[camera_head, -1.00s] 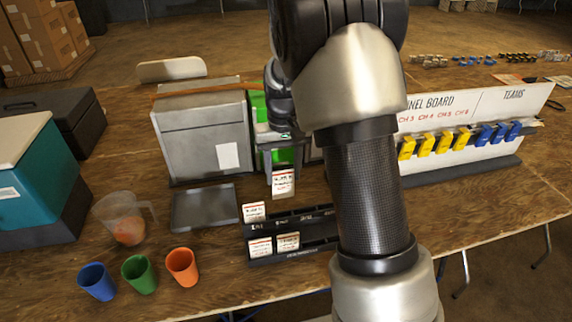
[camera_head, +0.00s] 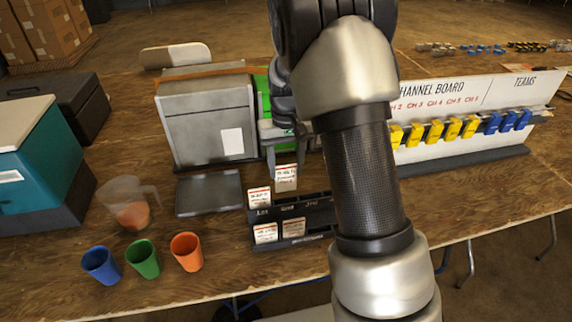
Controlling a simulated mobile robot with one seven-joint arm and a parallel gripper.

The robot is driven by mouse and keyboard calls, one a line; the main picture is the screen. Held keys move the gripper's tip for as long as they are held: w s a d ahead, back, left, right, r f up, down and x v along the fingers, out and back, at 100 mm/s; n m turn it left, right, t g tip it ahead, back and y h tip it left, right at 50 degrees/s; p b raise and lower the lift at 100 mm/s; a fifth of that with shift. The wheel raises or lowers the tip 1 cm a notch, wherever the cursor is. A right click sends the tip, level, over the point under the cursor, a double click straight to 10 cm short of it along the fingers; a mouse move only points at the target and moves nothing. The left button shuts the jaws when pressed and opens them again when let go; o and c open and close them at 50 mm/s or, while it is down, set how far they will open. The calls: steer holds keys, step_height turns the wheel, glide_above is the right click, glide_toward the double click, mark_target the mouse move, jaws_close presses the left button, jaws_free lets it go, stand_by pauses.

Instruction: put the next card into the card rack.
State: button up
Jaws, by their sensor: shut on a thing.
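The black two-tier card rack (camera_head: 318,238) stands on the wooden table, its right end hidden behind my arm. A white card with a red top edge (camera_head: 259,198) stands at the left of its upper tier. Two more cards, one at the left (camera_head: 265,234) and one beside it (camera_head: 294,228), stand in the lower tier. My gripper (camera_head: 286,164) is shut on a white card (camera_head: 286,181), held upright at the upper tier, just right of the card there. Its lower edge is close to the rack; whether it is inside the slot I cannot tell.
A grey box (camera_head: 200,135) stands behind the rack, with a grey tray (camera_head: 208,194) in front of it. A clear jug (camera_head: 130,205) and blue, green and orange cups (camera_head: 187,252) stand left. The channel board (camera_head: 450,125) is at the right.

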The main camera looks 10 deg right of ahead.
mark_target(286, 190)
steer(key=shift+f+b, duration=1.9)
steer(key=shift+f, duration=1.2)
steer(key=o, duration=1.1)
step_height(286, 190, up, 18)
steer(key=p, duration=0.2)
steer(key=shift+f, duration=0.2)
